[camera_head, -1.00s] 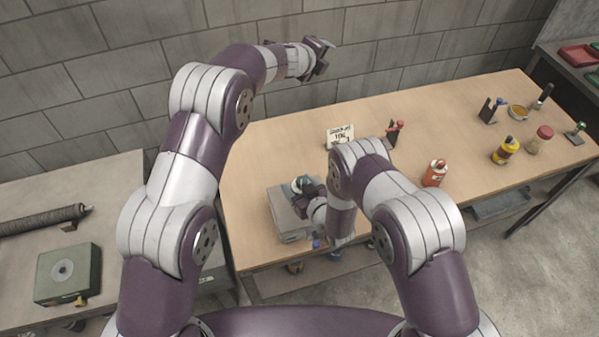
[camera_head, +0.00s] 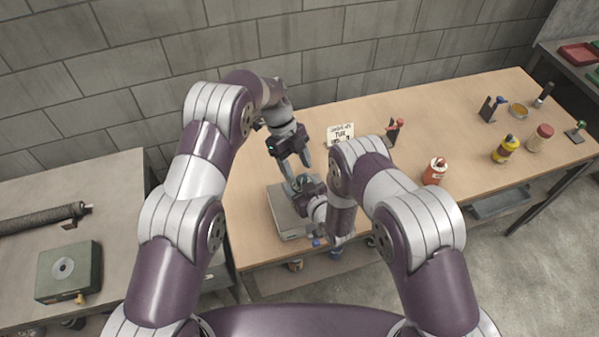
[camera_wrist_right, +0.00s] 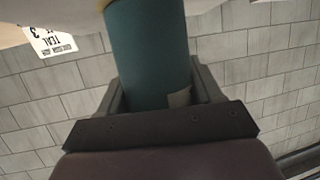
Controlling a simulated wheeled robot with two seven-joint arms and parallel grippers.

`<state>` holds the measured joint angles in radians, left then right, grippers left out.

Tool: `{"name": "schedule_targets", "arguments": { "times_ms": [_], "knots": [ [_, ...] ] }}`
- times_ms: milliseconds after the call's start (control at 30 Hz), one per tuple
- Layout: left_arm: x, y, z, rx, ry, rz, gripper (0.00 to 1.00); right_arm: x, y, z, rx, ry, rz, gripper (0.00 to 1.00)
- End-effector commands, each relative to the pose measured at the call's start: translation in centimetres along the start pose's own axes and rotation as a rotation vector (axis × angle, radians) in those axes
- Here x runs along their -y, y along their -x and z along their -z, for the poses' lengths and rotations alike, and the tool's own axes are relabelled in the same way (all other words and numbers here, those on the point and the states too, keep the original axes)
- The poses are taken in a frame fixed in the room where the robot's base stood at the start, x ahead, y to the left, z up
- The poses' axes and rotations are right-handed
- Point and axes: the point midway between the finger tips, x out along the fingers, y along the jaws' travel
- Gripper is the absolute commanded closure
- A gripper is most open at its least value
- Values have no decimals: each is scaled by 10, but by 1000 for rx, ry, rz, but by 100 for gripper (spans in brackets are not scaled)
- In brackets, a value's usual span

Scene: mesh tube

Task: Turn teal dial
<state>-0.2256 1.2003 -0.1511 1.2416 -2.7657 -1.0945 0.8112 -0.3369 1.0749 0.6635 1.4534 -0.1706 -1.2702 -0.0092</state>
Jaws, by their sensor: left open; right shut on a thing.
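A grey box (camera_head: 284,217) stands near the front left of the wooden table, with the teal dial on its top mostly hidden by my grippers. In the right wrist view the teal dial (camera_wrist_right: 148,45) is a broad teal cylinder with a small pale patch. My right gripper (camera_wrist_right: 152,88) is shut on it, with a finger on each side. In the head view my right gripper (camera_head: 303,188) is at the box's top. My left gripper (camera_head: 296,168) is open, pointing down just above and behind the right one. Whether it touches the dial cannot be told.
A white sign card (camera_head: 340,132) stands behind the box; "TEAL" and "3" are readable in the wrist view. A red-and-white bottle (camera_head: 435,172) and a red-topped holder (camera_head: 393,132) stand to the right. A green box (camera_head: 68,271) sits on the left table.

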Motion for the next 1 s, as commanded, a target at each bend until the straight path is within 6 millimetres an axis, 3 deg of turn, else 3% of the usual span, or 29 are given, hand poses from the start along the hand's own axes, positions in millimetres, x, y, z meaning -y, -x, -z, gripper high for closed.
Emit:
{"name": "schedule_targets", "arguments": {
  "times_ms": [200, 467, 633, 667, 1000],
  "knots": [
    [0, -26, 0, -1, 1, 1, 43, 0, 0, 0, 0, 0, 0, 70],
    [0, -28, 0, 0, 0, 3, 43, 0, 0, 0, 0, 0, 0, 70],
    [0, -28, 0, 0, 0, 2, 96, 0, 0, 0, 0, 0, 0, 70],
    [0, -28, 0, 0, 0, 2, 100, 0, 0, 0, 0, 0, 0, 70],
    [-1, -28, 0, 1, 127, 56, 100, 0, 0, 0, 0, 0, 0, 70]
  ]
}}
